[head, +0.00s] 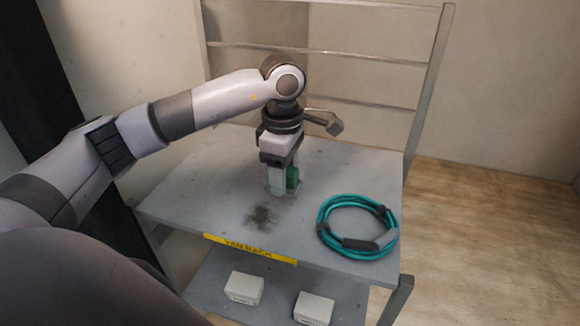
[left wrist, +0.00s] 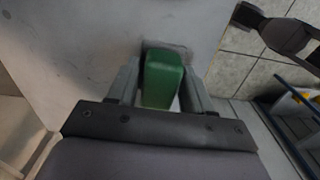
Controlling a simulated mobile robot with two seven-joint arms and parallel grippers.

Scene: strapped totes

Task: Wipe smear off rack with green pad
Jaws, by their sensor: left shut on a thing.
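The green pad (left wrist: 162,80) is held between the two fingers of my left gripper (left wrist: 165,92) in the left wrist view. In the head view the left gripper (head: 282,185) points down at the rack's top shelf, with the green pad (head: 292,178) partly hidden by a finger. I cannot tell for sure whether the pad touches the shelf. The dark brown smear (head: 261,217) lies on the grey rack (head: 190,208) top near its front edge, just in front and left of the gripper. My right gripper is not in view.
A coiled teal strap or hose (head: 325,228) with dark fittings lies at the right of the top shelf. A yellow label (head: 250,249) is on the front edge. Two white boxes (head: 244,288) (head: 314,308) sit on the lower shelf. The shelf's left part is clear.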

